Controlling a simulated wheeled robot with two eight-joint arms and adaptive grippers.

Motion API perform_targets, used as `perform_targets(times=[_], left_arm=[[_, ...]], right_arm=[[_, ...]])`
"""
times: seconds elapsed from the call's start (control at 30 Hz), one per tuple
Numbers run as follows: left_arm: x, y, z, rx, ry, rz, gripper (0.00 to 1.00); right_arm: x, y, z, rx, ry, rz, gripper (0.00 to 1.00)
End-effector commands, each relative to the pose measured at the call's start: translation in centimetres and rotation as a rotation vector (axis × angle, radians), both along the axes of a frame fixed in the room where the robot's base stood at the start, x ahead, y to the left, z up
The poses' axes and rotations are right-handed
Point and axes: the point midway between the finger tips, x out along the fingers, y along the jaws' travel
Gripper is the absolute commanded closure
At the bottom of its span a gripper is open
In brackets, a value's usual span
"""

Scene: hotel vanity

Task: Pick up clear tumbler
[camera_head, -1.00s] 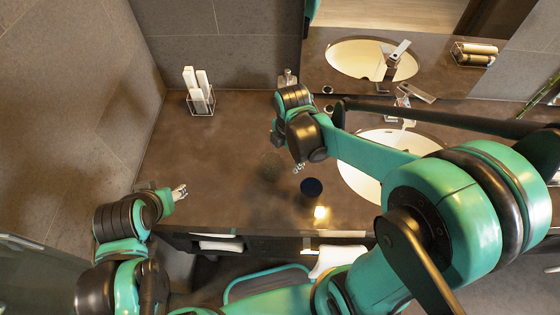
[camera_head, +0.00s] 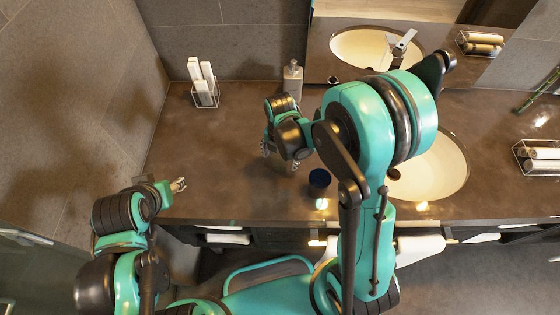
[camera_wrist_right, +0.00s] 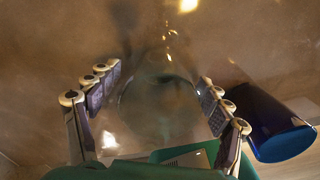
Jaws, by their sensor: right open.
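The clear tumbler (camera_wrist_right: 160,108) is a faint transparent shape between the spread fingers of my right gripper (camera_wrist_right: 160,76) in the right wrist view. Its outline is hard to make out, and I cannot tell whether a finger touches it. In the head view my right gripper (camera_head: 280,158) hangs low over the counter, left of a dark blue cup (camera_head: 319,180). The blue cup (camera_wrist_right: 268,122) stands just outside the right-hand finger in the wrist view. My left gripper (camera_head: 178,185) is at the counter's front left, away from the tumbler; its jaw opening is too small to judge.
A rack of white rolled items (camera_head: 204,92) and a bottle (camera_head: 292,80) stand at the back of the brown counter (camera_head: 200,140). The sink (camera_head: 440,170) lies to the right, with a towel rack (camera_head: 540,160) beyond. The counter's left middle is clear.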

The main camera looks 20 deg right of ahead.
Motion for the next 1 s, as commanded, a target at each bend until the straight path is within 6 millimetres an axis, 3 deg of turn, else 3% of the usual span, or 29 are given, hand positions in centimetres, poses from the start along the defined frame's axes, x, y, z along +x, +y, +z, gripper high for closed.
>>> perform_targets(times=[0.13,0.3,0.37,0.77,1.0], left_arm=[[0.0,0.0,0.1,0.0,0.0,0.0,0.52],[0.0,0.0,0.1,0.0,0.0,0.0,0.52],[0.0,0.0,0.1,0.0,0.0,0.0,0.52],[0.0,0.0,0.2,0.0,0.0,0.0,0.52],[0.0,0.0,1.4,0.0,0.0,0.0,0.52]], right_arm=[[0.0,0.0,0.1,0.0,0.0,0.0,0.23],[0.0,0.0,0.1,0.0,0.0,0.0,0.68],[0.0,0.0,0.1,0.0,0.0,0.0,0.81],[0.0,0.0,0.6,0.0,0.0,-0.001,0.81],[0.0,0.0,3.9,0.0,0.0,-0.001,0.81]])
